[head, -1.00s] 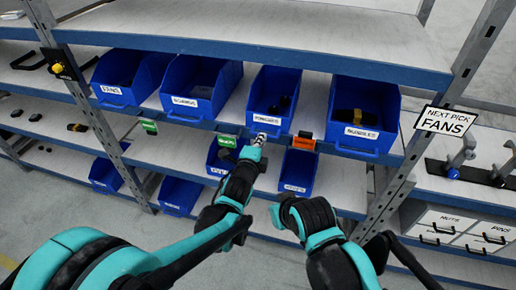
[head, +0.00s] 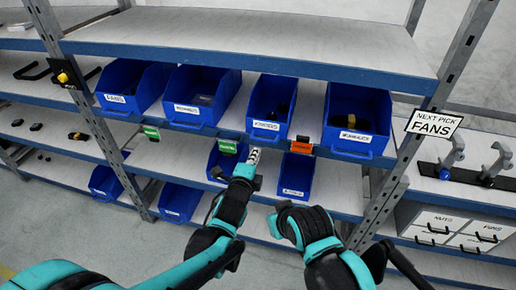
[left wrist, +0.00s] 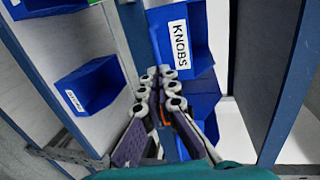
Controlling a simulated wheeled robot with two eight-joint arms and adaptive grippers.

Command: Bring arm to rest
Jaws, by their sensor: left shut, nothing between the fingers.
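My left gripper (head: 254,157) is shut and empty, in front of the shelf rack just below the middle shelf's blue edge. In the left wrist view its fingers (left wrist: 168,88) are together, with nothing between them. A blue bin labelled KNOBS (left wrist: 178,40) shows beyond the fingertips. My left arm reaches in from the lower left of the head view. My right arm is folded at the lower middle, and I cannot make out its gripper.
Blue bins, including the FANS bin (head: 117,99), line the middle shelf; smaller bins (head: 297,178) stand below. A NEXT PICK FANS sign (head: 434,123) hangs on the right post (head: 455,65). Drawers (head: 447,226) stand at the right. The floor at the left is clear.

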